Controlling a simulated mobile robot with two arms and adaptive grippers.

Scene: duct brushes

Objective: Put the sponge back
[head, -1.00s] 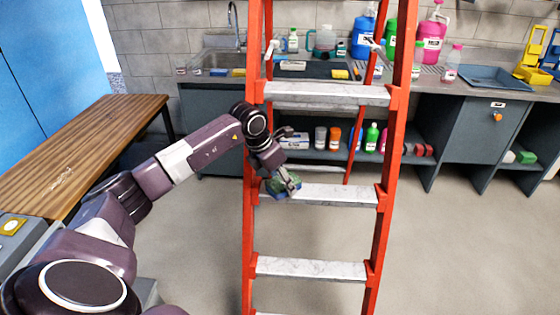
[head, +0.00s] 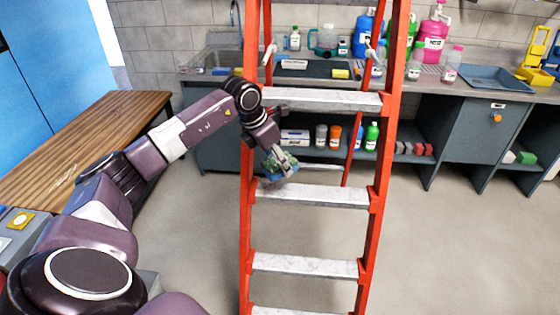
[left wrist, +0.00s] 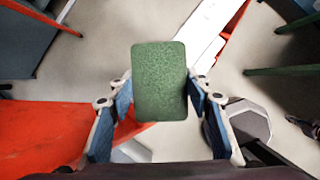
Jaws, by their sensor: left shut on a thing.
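My left gripper (head: 282,168) is in front of the ladder, just above its middle step. It is shut on a green sponge (head: 275,158). In the left wrist view the sponge (left wrist: 158,82) is a flat green block with rounded corners, held between the two fingers of the left gripper (left wrist: 160,108). The sponge looks clear of the step below it. My right gripper is in neither view.
An orange ladder with pale steps (head: 312,196) stands close in front of me. Behind it is a counter with a sink (head: 215,71), bottles and a blue tray (head: 494,76). Shelves below hold bottles and small blocks (head: 413,149). A wooden bench (head: 90,135) is at left.

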